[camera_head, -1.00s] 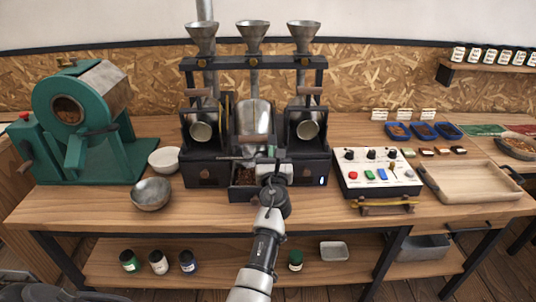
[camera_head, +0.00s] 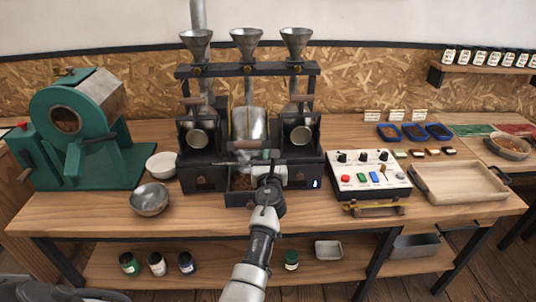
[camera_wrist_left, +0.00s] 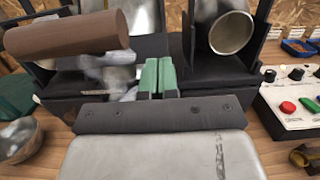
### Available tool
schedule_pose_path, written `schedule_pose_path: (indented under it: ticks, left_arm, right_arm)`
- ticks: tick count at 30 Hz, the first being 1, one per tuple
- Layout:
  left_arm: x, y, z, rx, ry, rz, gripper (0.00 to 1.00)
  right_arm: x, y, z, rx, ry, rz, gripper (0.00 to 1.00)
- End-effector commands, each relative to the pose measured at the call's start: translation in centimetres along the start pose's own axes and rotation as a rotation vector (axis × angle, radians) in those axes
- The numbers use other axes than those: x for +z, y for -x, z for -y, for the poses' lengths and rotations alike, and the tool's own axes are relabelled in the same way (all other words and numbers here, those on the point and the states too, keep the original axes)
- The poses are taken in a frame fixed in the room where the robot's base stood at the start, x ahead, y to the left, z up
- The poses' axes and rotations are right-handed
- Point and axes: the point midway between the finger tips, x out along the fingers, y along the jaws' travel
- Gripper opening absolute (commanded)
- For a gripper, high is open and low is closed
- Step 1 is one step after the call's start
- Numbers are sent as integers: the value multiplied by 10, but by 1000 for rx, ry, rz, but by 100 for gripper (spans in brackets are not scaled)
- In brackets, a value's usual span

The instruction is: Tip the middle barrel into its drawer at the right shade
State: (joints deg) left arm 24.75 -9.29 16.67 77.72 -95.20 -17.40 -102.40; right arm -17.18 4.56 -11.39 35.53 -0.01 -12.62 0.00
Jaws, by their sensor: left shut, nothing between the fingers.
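The middle barrel (camera_head: 249,123) is a shiny metal cylinder in the dark rack, under the middle funnel, between two side barrels (camera_head: 196,137) (camera_head: 301,135) whose round mouths face me. Below it a dark drawer (camera_head: 236,199) stands open with brown contents; my wrist partly covers it. My left gripper (camera_head: 268,157) is in front of the middle barrel's lower end, above the drawer. Its green fingers (camera_wrist_left: 158,76) are together and empty in the wrist view. A brown wooden handle (camera_wrist_left: 65,34) is close at upper left there, apart from the fingers. My right gripper is not in view.
A control box (camera_head: 368,175) with coloured buttons stands right of the rack, beside an empty wooden tray (camera_head: 460,184). Left are a metal bowl (camera_head: 149,199), a white bowl (camera_head: 162,164) and a green roaster (camera_head: 77,130). Blue sample trays (camera_head: 414,132) sit at the back right.

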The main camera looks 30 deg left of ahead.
Motion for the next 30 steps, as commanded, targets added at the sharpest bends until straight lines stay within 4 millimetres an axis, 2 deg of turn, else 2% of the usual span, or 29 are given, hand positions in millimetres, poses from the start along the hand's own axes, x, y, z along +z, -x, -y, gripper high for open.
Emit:
schedule_pose_path:
  ticks: [1,6,14,18,24,30]
  left_arm:
    - [7,-2,0,1,-1,-5,0]
    - [14,-6,-1,2,0,-34,0]
    - [23,-17,-1,2,-2,-48,0]
    - [36,-31,-2,2,-3,-46,0]
    - [48,-55,-1,2,-2,-47,0]
    - [54,-78,-1,2,-2,-47,0]
  right_arm:
    - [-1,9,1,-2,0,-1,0]
    - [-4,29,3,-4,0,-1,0]
    - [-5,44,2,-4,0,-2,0]
    - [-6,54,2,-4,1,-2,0]
    - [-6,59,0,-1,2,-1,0]
    - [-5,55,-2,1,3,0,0]
